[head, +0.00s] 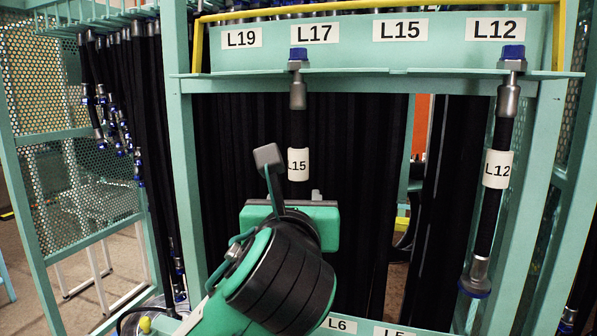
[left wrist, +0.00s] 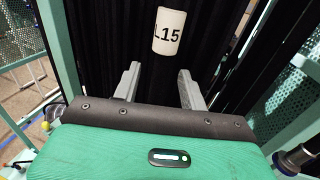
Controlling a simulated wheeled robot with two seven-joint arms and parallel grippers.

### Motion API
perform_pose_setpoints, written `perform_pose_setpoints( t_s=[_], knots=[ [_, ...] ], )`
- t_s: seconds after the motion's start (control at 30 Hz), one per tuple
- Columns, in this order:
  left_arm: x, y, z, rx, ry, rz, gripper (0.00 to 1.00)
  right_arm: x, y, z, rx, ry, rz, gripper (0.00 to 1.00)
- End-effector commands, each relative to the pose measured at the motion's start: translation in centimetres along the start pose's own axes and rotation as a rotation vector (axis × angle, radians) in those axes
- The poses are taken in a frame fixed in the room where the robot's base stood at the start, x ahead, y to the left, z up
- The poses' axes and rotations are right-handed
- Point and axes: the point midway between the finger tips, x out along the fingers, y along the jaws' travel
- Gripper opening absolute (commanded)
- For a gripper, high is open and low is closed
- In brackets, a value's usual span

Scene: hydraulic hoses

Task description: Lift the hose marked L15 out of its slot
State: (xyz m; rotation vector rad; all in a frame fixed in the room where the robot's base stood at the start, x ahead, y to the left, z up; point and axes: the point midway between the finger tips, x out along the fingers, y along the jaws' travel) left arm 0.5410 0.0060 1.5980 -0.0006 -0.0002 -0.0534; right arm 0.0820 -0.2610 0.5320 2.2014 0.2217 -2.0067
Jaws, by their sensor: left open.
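The hose marked L15 (head: 298,120) is black with a grey metal fitting and a blue cap. It hangs upright from the rack's slotted ledge, under the label L17 (head: 315,33). Its white L15 tag (left wrist: 169,31) also shows in the left wrist view, beyond the fingers. My left gripper (left wrist: 158,85) is open, its two grey fingers pointing toward the hose just below the tag. Black hose against the black background hides whether it runs between the fingers. In the head view my left wrist covers the hose's lower part. My right gripper is not in view.
The hose marked L12 (head: 490,190) hangs at the right under its label. The ledge place under the label L15 (head: 400,30) looks empty. A yellow bar (head: 380,7) runs above the labels. Green rack posts (head: 180,150) flank the bay, and dark hoses hang behind.

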Motion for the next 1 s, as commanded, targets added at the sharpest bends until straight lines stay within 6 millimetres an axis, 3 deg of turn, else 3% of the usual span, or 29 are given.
perform_pose_setpoints(
  t_s=[0.43, 0.77, 1.0],
  knots=[
    [4.6, -0.2, 0.1, 0.001, 0.004, 0.003, 0.43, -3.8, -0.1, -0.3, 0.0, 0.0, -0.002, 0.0],
    [5.1, -0.2, -0.1, 0.0, 0.001, 0.001, 0.43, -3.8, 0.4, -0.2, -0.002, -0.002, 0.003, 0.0],
    [5.1, -0.2, -0.1, 0.0, 0.001, 0.001, 0.0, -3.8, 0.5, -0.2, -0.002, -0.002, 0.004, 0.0]
  ],
)
